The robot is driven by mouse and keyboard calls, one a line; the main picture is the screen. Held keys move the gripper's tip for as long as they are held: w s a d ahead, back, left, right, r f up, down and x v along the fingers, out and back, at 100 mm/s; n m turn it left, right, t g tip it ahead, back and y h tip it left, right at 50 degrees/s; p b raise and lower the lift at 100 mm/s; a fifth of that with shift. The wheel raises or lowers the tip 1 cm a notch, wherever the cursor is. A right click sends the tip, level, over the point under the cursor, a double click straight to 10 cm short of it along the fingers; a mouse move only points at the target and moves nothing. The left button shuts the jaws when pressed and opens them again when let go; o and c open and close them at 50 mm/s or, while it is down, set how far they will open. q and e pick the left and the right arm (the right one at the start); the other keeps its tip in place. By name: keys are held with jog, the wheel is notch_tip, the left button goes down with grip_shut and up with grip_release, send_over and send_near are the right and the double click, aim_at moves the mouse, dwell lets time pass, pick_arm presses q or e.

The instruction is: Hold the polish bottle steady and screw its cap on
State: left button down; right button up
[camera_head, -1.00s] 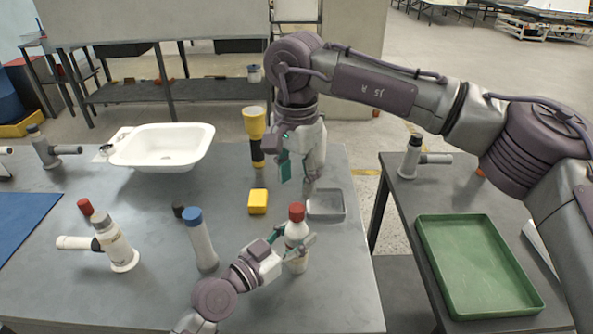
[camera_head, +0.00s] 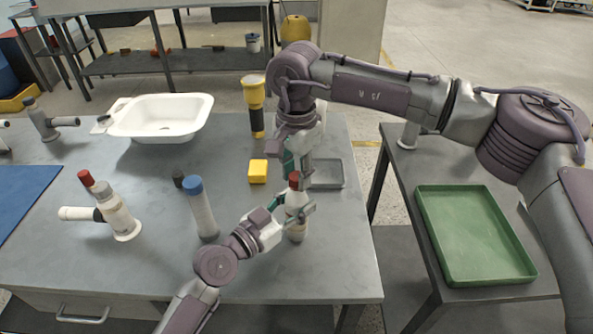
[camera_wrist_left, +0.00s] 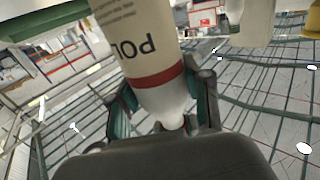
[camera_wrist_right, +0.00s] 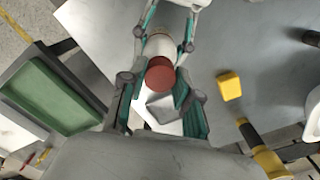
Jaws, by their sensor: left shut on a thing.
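The white polish bottle (camera_head: 297,228) stands upright near the table's front right, with a red cap (camera_head: 294,181) on top. In the left wrist view its label (camera_wrist_left: 135,45) and a red band are close. My left gripper (camera_head: 296,213) is shut around the bottle's body. My right gripper (camera_head: 296,165) hangs just above and behind the cap. In the right wrist view the red cap (camera_wrist_right: 160,74) lies between its spread fingers, with gaps on both sides. How far the cap is threaded is hidden.
A grey dish (camera_head: 327,174) and a yellow block (camera_head: 258,171) are behind the bottle. A yellow flashlight (camera_head: 255,100), a blue-capped cylinder (camera_head: 202,210) and a white basin (camera_head: 165,122) stand farther left. A green tray (camera_head: 475,240) is on the right table.

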grip_shut()
jog(key=m, duration=0.5)
jog(key=shift+m, duration=0.4)
jog(key=m, duration=0.4)
jog(key=shift+m, duration=0.4)
jog(key=m, duration=0.5)
jog(key=shift+m, duration=0.3)
jog(key=o, duration=0.7)
grip_release()
jog(key=shift+o, duration=0.2)
pick_arm(q)
jog(key=shift+c, duration=2.1)
grip_release()
pick_arm(e)
notch_tip(320, 180, up, 12)
